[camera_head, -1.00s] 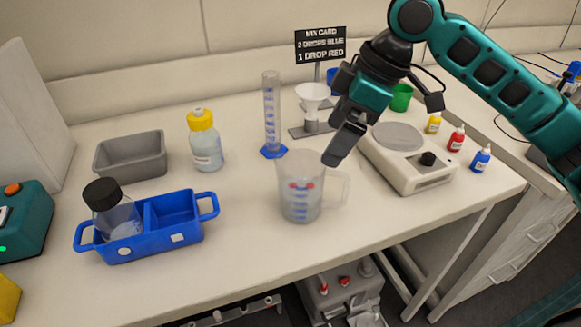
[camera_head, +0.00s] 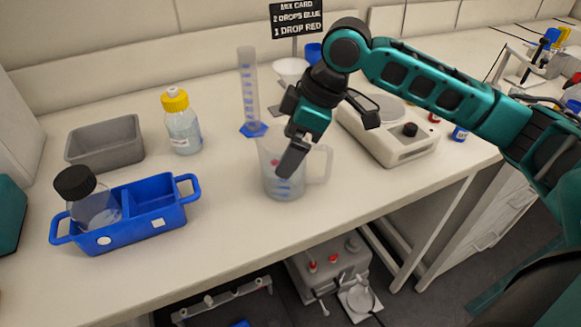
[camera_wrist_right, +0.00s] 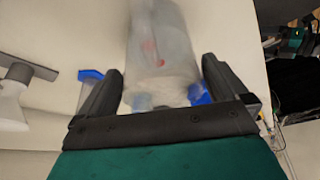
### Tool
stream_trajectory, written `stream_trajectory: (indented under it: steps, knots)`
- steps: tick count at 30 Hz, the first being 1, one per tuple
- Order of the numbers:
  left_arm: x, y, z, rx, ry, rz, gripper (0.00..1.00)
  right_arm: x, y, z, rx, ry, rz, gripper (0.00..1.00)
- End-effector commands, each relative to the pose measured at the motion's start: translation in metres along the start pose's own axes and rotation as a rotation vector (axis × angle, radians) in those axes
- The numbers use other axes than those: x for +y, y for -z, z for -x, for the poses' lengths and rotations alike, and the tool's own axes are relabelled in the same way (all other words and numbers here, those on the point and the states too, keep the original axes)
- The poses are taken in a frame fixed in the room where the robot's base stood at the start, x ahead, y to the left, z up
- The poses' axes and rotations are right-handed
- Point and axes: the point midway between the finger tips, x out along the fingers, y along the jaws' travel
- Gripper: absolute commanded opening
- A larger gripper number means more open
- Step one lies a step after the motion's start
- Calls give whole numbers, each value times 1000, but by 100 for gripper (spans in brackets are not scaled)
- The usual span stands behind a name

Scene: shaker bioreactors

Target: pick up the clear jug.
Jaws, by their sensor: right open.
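The clear jug (camera_head: 283,186) stands upright on the bench, with blue markings, a red mark and a handle on its right side. My right gripper (camera_head: 291,160) is above and in front of the jug in the head view, and its fingers hide part of the jug's wall. In the right wrist view my right gripper (camera_wrist_right: 155,85) is open, and the blurred jug (camera_wrist_right: 160,50) shows between and beyond its two fingers. I cannot tell whether the fingers touch it. My left gripper is not in view.
A measuring cylinder (camera_head: 249,90) stands behind the jug, and a white scale (camera_head: 400,147) is to the right. A blue caddy (camera_head: 125,230) with a black-capped bottle (camera_head: 92,203), a yellow-capped bottle (camera_head: 183,130) and a grey tray (camera_head: 105,148) are to the left. The bench front is clear.

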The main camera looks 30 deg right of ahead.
Motion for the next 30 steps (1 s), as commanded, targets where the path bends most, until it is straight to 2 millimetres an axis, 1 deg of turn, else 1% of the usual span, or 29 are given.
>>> stream_trajectory:
  steps: [1, 4, 11, 27, 28, 30]
  knots:
    - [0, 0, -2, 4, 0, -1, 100, -1, -1, -10, -2, 3, 0, 100]
    - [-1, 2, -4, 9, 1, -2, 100, -1, -1, -22, -1, 2, 1, 100]
    - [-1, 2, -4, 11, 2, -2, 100, 0, 0, -23, -1, 0, 1, 100]
    - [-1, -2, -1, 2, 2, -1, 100, 0, 0, -23, 0, -1, 1, 48]
    - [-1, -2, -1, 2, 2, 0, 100, 0, 0, -23, 0, -1, 1, 45]
    - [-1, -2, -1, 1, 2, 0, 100, 0, 0, -22, 3, -2, 2, 44]
